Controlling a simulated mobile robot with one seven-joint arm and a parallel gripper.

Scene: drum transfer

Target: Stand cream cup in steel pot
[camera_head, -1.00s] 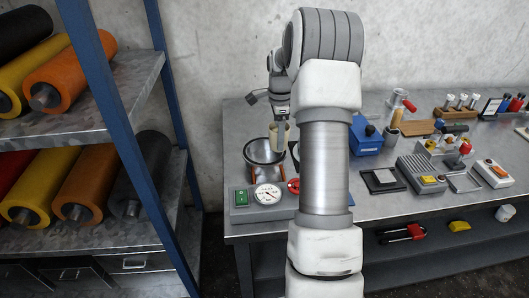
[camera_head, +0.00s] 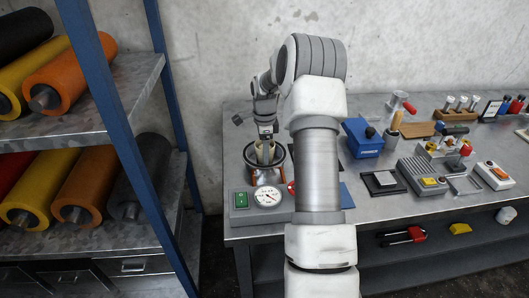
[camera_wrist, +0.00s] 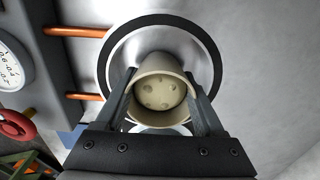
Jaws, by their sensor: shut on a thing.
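The cream cup (camera_wrist: 159,92) is between the two fingers of my gripper (camera_wrist: 160,98), which is shut on its wall. The wrist view looks into the cup, and its inside bottom has several round spots. The steel pot (camera_wrist: 120,55) with a dark rim is around and behind the cup in the wrist view. In the head view my gripper (camera_head: 265,146) points down into the steel pot (camera_head: 280,158), and the cup (camera_head: 259,155) shows partly at the pot's mouth. Whether the cup's base touches the pot floor is hidden.
A control box with a dial gauge (camera_head: 266,197) and green switch stands in front of the pot. Copper pipes (camera_wrist: 75,32) join the box and pot. A blue box (camera_head: 364,140) and several devices stand to the right on the bench. A shelf of rolls is at left.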

